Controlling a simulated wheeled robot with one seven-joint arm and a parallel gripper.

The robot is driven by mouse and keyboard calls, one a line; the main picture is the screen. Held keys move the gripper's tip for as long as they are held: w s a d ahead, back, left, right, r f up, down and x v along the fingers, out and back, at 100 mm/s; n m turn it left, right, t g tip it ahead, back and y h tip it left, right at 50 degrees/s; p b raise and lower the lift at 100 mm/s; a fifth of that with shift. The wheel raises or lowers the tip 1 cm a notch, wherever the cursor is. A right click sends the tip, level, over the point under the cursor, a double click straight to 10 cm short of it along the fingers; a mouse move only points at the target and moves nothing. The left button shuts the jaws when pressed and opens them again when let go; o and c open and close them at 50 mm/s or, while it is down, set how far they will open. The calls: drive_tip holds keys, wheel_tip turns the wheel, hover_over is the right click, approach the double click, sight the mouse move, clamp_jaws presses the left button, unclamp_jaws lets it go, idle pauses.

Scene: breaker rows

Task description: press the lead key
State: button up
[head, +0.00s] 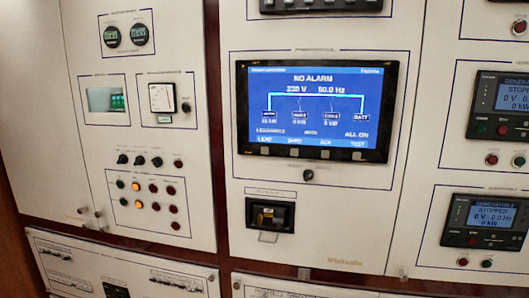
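A blue display (313,107) in a black bezel sits in the middle of the central white panel in the head view. It reads "NO ALARM", "220 V" and "50.0 Hz". Along its lower edge are small labels, the leftmost apparently "LEAD", with "ACK" and "TEST" further right. A row of small light keys lies on the bezel below the labels. The lead key (262,151) is the leftmost, under the "LEAD" label. Nothing covers it. My gripper is not in view.
A small round knob (308,175) and a black recessed switch (269,215) sit below the display. The left panel carries gauges, knobs and several lamps (138,204), some lit orange. The space before the display looks clear.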

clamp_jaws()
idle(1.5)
